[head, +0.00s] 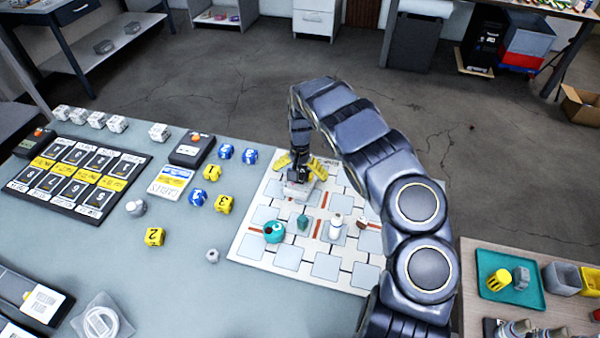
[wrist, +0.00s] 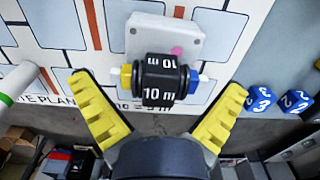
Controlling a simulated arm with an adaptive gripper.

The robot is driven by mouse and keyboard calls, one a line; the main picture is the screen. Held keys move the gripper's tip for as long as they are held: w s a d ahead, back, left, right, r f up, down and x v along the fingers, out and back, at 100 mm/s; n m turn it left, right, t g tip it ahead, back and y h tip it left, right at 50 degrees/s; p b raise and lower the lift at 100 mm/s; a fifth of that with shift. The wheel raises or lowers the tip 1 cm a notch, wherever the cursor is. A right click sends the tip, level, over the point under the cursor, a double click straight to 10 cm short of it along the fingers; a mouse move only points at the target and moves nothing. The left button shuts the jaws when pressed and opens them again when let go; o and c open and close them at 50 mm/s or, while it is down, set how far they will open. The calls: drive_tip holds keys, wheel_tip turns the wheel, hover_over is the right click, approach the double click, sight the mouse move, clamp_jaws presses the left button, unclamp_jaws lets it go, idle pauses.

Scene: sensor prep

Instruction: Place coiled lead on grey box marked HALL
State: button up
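The coiled lead (wrist: 160,80) is a black spool marked 10 m, with a yellow end and a blue end. It appears to rest on a light grey box (wrist: 150,35) with a pink spot, near the box's edge. No HALL lettering can be read on this box. The box also shows in the head view (head: 296,190), on the far part of the site plan sheet (head: 262,258). My gripper (head: 301,163) is above the lead, its yellow fingers spread wide. In the wrist view the fingers (wrist: 157,83) stand either side of the lead, apart from it.
On the sheet, a teal round item (head: 274,232), a small teal piece (head: 303,222) and a white bottle (head: 335,226) stand nearer the camera. Blue and yellow numbered pieces (head: 212,173) lie left of the sheet. A side table with a teal tray (head: 495,290) is at right.

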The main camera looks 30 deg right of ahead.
wheel_tip(320, 180, up, 11)
drive_tip(key=shift+r, duration=0.1)
drive_tip(key=s+a+r+n+h, duration=0.1)
drive_tip(key=s+a+r, duration=0.3)
drive_tip(key=s+r, duration=0.3)
drive_tip(key=s+a+r+n, duration=0.1)
drive_tip(key=s+a+r, duration=0.3)
drive_tip(key=s+r, duration=0.4)
drive_tip(key=s+a+n, duration=0.3)
drive_tip(key=s+a, duration=0.2)
drive_tip(key=s, duration=0.5)
drive_tip(key=s+a+n+g+y, duration=0.1)
drive_tip(key=s+a+n, duration=0.3)
drive_tip(key=s, duration=0.5)
drive_tip(key=shift+s+a+g, duration=0.3)
drive_tip(key=shift+s+a, duration=0.1)
drive_tip(key=shift+a, duration=0.05)
